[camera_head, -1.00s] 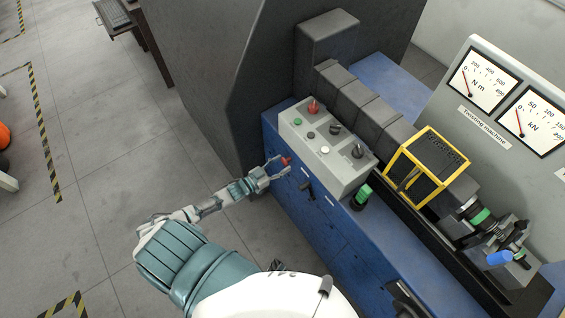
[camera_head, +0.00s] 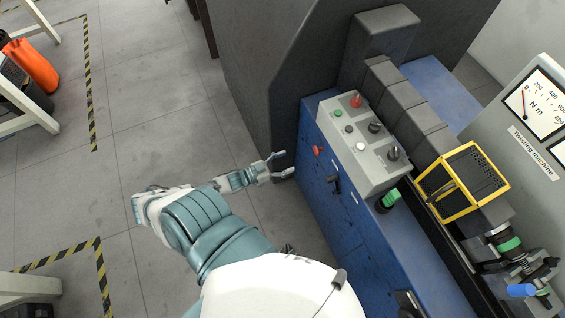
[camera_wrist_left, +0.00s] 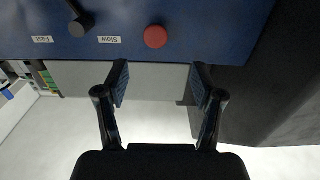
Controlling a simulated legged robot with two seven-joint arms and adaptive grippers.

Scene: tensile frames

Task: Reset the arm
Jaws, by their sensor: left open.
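My left arm reaches forward from the bottom of the head view. Its gripper (camera_head: 284,164) is open and empty, just left of the blue machine's front panel. In the left wrist view the two dark fingers (camera_wrist_left: 158,88) are spread apart with nothing between them. A red round knob (camera_head: 318,150) sits on the blue panel, apart from the fingertips. In the left wrist view the red knob (camera_wrist_left: 155,37) lies beyond the fingers, beside labels reading "Slow" and "Fast". My right gripper is in neither view.
The blue twisting machine (camera_head: 345,215) fills the right side, with a grey control box (camera_head: 362,170), a yellow-framed guard (camera_head: 460,185) and a gauge panel (camera_head: 535,120). A dark wall (camera_head: 265,75) stands behind the gripper. The grey floor (camera_head: 150,130) to the left is open.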

